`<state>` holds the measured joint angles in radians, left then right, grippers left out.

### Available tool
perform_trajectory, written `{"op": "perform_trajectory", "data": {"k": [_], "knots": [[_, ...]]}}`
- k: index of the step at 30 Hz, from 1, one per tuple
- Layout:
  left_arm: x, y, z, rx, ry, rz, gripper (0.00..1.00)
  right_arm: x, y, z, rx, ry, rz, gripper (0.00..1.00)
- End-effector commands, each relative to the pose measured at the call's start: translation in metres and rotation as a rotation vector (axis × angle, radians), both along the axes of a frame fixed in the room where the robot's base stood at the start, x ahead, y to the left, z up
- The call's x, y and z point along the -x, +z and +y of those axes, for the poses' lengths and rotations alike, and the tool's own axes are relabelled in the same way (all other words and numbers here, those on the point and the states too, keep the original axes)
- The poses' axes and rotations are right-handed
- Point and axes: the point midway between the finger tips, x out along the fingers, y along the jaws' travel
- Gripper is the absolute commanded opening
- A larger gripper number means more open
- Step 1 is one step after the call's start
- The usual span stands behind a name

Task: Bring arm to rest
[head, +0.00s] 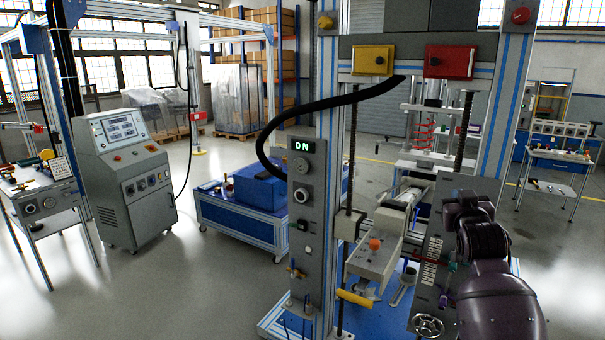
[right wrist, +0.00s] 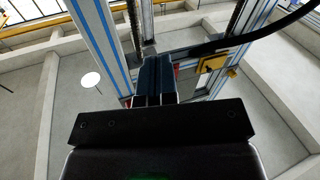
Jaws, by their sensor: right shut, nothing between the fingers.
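My right arm (head: 492,290) comes in at the lower right of the head view, dark purple and raised in front of the test machine. My right gripper (head: 462,203) is at its far end, close to the machine's right column, with its fingertips hard to make out. In the right wrist view the gripper (right wrist: 155,80) points up the picture with its dark fingers together and nothing between them. I cannot tell whether it touches the machine. My left arm and gripper are not in view.
The test machine's front post (head: 307,200) has a lit ON display. A yellow box (head: 372,60), a red box (head: 450,62) and a black cable (head: 325,104) are above. A grey console (head: 128,175) stands left, a blue bench (head: 240,213) behind. Floor between them is clear.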

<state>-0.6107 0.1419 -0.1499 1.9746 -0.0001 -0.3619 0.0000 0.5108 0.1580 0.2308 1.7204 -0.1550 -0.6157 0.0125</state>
Motion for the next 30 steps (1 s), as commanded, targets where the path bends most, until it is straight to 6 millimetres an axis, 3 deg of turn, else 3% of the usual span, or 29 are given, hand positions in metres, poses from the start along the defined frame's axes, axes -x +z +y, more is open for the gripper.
{"op": "perform_trajectory", "data": {"k": [1,8,14,24,30], "knots": [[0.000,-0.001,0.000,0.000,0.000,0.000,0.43,0.012,-0.024,0.006,0.010,0.023,0.008,0.00],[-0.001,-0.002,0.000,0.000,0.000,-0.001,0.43,0.068,-0.114,0.037,0.023,0.124,0.044,0.00],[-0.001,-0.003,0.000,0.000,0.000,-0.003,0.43,0.130,-0.190,0.058,-0.001,0.187,0.116,0.00],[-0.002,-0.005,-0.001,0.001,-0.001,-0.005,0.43,0.259,-0.313,0.083,-0.083,0.231,0.343,0.00],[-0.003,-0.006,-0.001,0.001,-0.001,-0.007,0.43,0.339,-0.375,0.085,-0.123,0.212,0.503,0.00]]}}
